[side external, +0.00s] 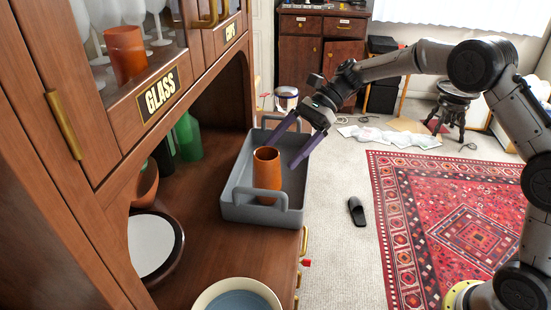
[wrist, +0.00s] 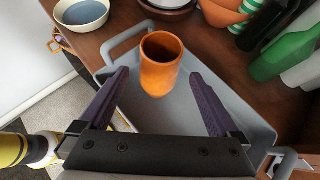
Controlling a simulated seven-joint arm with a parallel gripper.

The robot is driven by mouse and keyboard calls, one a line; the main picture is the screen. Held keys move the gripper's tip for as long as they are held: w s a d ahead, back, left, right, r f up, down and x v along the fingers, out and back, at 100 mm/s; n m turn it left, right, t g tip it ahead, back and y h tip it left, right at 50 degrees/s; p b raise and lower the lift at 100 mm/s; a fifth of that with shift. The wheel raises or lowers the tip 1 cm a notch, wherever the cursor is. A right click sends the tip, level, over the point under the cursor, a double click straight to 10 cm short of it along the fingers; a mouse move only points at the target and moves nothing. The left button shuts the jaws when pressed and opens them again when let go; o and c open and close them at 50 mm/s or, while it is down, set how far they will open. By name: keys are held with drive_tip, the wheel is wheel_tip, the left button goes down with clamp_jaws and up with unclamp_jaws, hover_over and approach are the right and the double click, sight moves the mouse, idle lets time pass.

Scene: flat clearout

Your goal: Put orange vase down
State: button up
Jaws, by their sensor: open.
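The orange vase (side external: 267,172) stands upright inside the grey tray (side external: 243,209), near its front end in the side external view. In the wrist view the vase (wrist: 160,66) is just beyond my fingertips, between their lines, with its open mouth showing. My gripper (side external: 284,148) is open, its two purple fingers spread above the tray beside the vase. In the wrist view my gripper (wrist: 160,78) has nothing between its fingers. The vase appears apart from both fingers.
The tray rests on the wooden cabinet counter (side external: 190,225). Green bottles (side external: 188,137), a round plate (side external: 153,246) and a blue-and-cream bowl (side external: 237,299) stand on it nearby. The upper cabinet with its GLASS label (side external: 159,96) overhangs the left. The tray's raised handles stick up at its ends.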

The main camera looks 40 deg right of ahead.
drive_tip(key=v, duration=0.8)
drive_tip(key=s+r+n+t+h, duration=0.1)
drive_tip(key=s+r+n+h, duration=0.15)
drive_tip(key=s+n, duration=0.45)
drive_tip(key=s+r+n+t+h, duration=0.15)
drive_tip(key=s+h, duration=0.25)
drive_tip(key=s, duration=0.7)
drive_tip(key=s+d+f+n+t+h, duration=0.1)
drive_tip(key=s+d+f+n+h, duration=0.1)
drive_tip(key=s, duration=0.5)
drive_tip(key=s+d+f+n+t+h, duration=0.2)
drive_tip(key=s+d+n, duration=0.2)
drive_tip(key=s+n, duration=0.2)
drive_tip(key=shift+s+f+n, duration=0.35)
drive_tip(key=shift+n, duration=0.4)
